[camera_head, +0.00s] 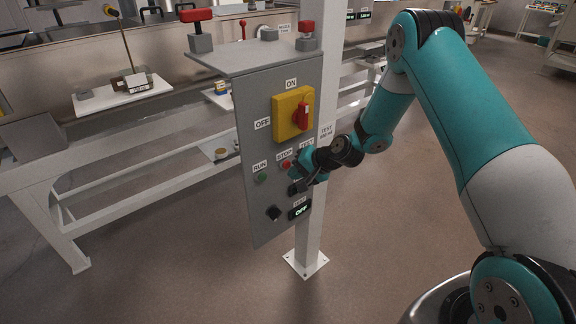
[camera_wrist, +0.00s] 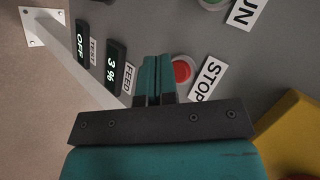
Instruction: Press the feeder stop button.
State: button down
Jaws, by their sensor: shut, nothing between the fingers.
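The red stop button (camera_head: 286,164) sits on the grey control panel (camera_head: 262,215), below the STOP label (camera_head: 284,155). In the wrist view the red button (camera_wrist: 182,71) shows beside the STOP label (camera_wrist: 208,78), just right of my fingertips. My gripper (camera_head: 297,172) is close to the panel front, at the right of the button. In the wrist view my gripper (camera_wrist: 157,62) is shut with nothing between its fingers. I cannot tell whether the fingertips touch the panel. The FEED display (camera_wrist: 117,67) reads 3 % in the wrist view.
A green RUN button (camera_head: 261,178) lies left of the stop button. A yellow switch with a red handle (camera_head: 293,113) is above. A white post (camera_head: 312,235) stands behind the panel.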

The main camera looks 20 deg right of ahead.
jog(key=shift+s, duration=0.15)
jog(key=s, duration=0.1)
jog(key=s+d, duration=0.1)
jog(key=s, duration=0.2)
jog(key=shift+s+d, duration=0.3)
jog(key=shift+s, duration=0.05)
jog(key=shift+r, duration=0.1)
dwell(0.4)
jog(key=s+a+r+n+g+p, duration=0.2)
jog(key=s+a+r+n, duration=0.3)
jog(key=r, duration=0.6)
jog(key=s+a+r+n+g+p, duration=0.25)
jog(key=s+a+r, duration=0.45)
jog(key=r, duration=0.4)
jog(key=s+r+n+g+h+p, duration=0.1)
jog(key=s+r+n, duration=0.2)
jog(key=s, duration=0.6)
jog(key=s+a+r+n+g+h+p, duration=0.1)
jog(key=s+r+n+g, duration=0.1)
jog(key=s+r+n, duration=0.2)
jog(key=s+r, duration=0.3)
jog(key=s, duration=0.3)
jog(key=shift+s+r, duration=0.2)
jog(key=shift+r, duration=0.05)
